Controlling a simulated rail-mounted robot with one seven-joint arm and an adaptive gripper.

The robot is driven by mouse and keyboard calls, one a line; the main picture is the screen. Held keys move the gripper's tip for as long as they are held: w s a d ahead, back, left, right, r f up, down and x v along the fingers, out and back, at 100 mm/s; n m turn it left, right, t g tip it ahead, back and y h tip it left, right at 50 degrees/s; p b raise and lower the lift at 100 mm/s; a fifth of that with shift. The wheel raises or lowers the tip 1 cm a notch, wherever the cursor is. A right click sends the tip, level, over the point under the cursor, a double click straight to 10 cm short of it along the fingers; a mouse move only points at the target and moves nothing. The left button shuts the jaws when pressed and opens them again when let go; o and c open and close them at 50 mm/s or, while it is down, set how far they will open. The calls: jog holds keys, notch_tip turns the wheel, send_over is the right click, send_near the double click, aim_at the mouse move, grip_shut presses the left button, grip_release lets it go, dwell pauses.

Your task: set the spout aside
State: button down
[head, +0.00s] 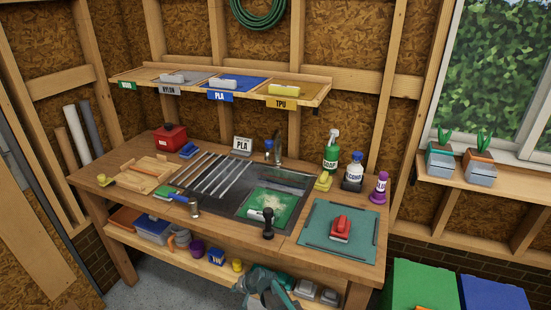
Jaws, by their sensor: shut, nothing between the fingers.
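Nothing in the head view is clearly recognisable as the spout. A red block-like piece with a pale base (341,229) rests on the green mat (313,238) at the right. Teal and grey parts of my arm show at the bottom edge, below the bench front.
Bottles (353,170) crowd the back right. A wooden frame (148,174) lies left. Labelled trays line the wall shelf (322,94). The mat has bare room around the red piece.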

jog(key=w+a+r+m+t+y, duration=0.1)
jog(key=w+a+r+t+y, duration=0.2)
jog(key=a+r, duration=1.15)
jog(key=w+a+r+m+t+y, duration=0.1)
jog(key=w+a+r+y, duration=0.3)
jog(key=a+r, duration=1.1)
jog(key=w+r+m+t, duration=0.2)
jog(key=w+r+m, duration=0.3)
jog(key=w, duration=0.4)
jog(key=y, duration=0.1)
send_near(272, 143)
jog(key=v, duration=0.7)
jog(key=shift+n, duration=0.4)
jog(key=shift+a, duration=0.15)
jog(key=p+x, duration=0.5)
jog(key=x, duration=0.7)
jog(key=shift+w+a, duration=0.2)
jog(key=shift+w, duration=0.1)
jog(key=shift+w+a+f+p, duration=0.15)
jog(key=shift+w+a+p, duration=0.2)
jog(key=shift+a, duration=0.2)
